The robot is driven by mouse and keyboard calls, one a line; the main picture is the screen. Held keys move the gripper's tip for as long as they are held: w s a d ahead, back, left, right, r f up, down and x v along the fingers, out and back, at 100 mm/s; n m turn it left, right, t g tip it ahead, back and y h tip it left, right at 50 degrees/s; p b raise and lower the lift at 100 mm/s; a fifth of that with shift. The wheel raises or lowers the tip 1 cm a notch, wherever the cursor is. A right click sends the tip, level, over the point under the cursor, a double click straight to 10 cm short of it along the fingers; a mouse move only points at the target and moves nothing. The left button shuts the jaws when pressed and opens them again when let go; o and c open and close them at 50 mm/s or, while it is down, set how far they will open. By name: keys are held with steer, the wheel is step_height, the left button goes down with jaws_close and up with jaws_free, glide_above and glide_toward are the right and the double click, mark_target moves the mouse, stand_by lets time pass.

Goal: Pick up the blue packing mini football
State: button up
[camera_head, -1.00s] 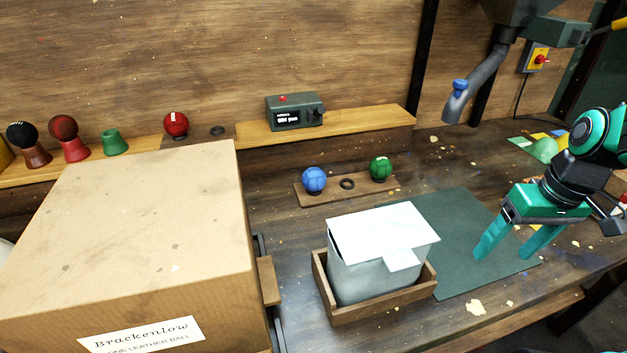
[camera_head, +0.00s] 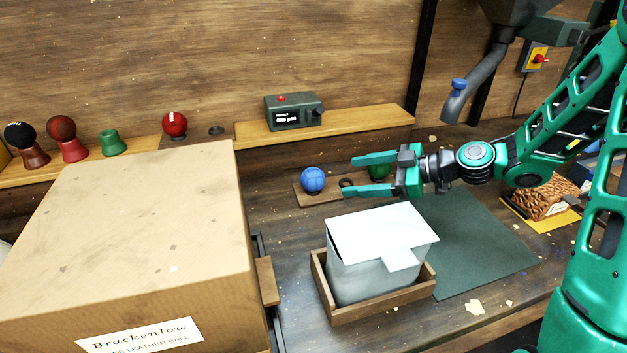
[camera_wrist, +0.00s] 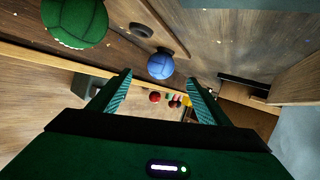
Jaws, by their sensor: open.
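The blue mini football (camera_head: 313,180) sits at the left end of a small wooden board (camera_head: 305,199) on the bench. A dark ring (camera_head: 347,183) lies beside it on the board. A green ball (camera_head: 379,172) at the board's right end is partly hidden by my gripper. My gripper (camera_head: 360,175) is open and empty, its fingers pointing left toward the blue ball, apart from it. In the wrist view the blue ball (camera_wrist: 160,65) shows ahead, between and beyond the fingertips (camera_wrist: 160,82); the green ball (camera_wrist: 75,20) is close at the upper left.
A grey bin with a white lid (camera_head: 383,235) stands in a wooden tray (camera_head: 340,315) in front of the board. A large cardboard box (camera_head: 150,230) fills the left. The green mat (camera_head: 470,245) is clear.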

mark_target(324, 178)
steer(key=x, duration=1)
steer(key=shift+w+a, duration=0.1)
steer(key=shift+a, duration=0.3)
steer(key=c, duration=1.2)
